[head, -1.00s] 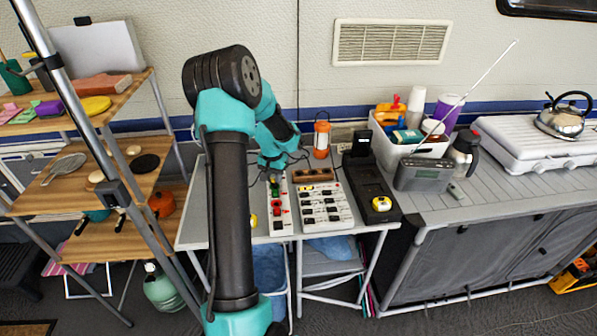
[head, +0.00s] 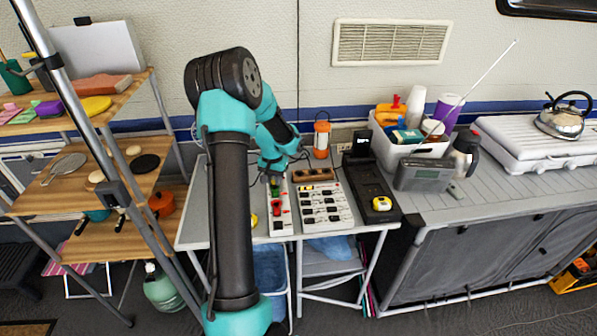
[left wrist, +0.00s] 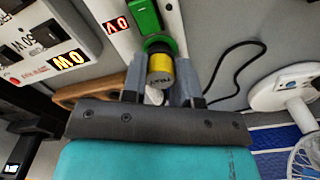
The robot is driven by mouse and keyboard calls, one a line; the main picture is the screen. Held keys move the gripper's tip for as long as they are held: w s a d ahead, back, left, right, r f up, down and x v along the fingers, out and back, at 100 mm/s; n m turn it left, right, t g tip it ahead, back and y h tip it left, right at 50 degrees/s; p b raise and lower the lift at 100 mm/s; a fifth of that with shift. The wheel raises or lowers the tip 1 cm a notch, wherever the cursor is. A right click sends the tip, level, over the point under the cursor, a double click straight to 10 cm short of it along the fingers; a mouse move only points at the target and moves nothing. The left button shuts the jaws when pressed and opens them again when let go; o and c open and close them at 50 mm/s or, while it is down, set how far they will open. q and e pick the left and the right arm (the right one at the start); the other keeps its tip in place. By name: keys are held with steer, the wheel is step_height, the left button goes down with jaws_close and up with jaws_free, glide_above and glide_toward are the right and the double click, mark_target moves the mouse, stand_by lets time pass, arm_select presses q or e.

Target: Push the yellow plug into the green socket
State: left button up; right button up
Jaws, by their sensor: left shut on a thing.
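My left gripper (head: 274,177) is over the back end of a white socket strip (head: 281,222) on the grey table. In the left wrist view, my left gripper (left wrist: 158,80) is shut on the yellow plug (left wrist: 160,70), which sits between its two fingers. The dark green round socket (left wrist: 158,44) is right at the plug's far end. I cannot tell how deep the plug sits in it. A bright green switch (left wrist: 144,16) is beyond the socket on the same strip; green also shows in the head view. My right gripper is not in view.
A white panel with several black switches (head: 323,207) stands right of the strip. A wooden block (head: 313,175) and an orange lantern (head: 321,138) are behind it. A black tray (head: 371,186) holds a yellow tape measure (head: 381,203). A black cable (left wrist: 222,75) curves beside the gripper.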

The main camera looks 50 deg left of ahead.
arm_select(q)
steer(key=shift+f, duration=0.4)
stand_by(0.6)
steer(key=o, duration=1.2)
steer(key=shift+o, duration=0.2)
steer(key=shift+r, duration=0.15)
steer(key=shift+r, duration=3.4)
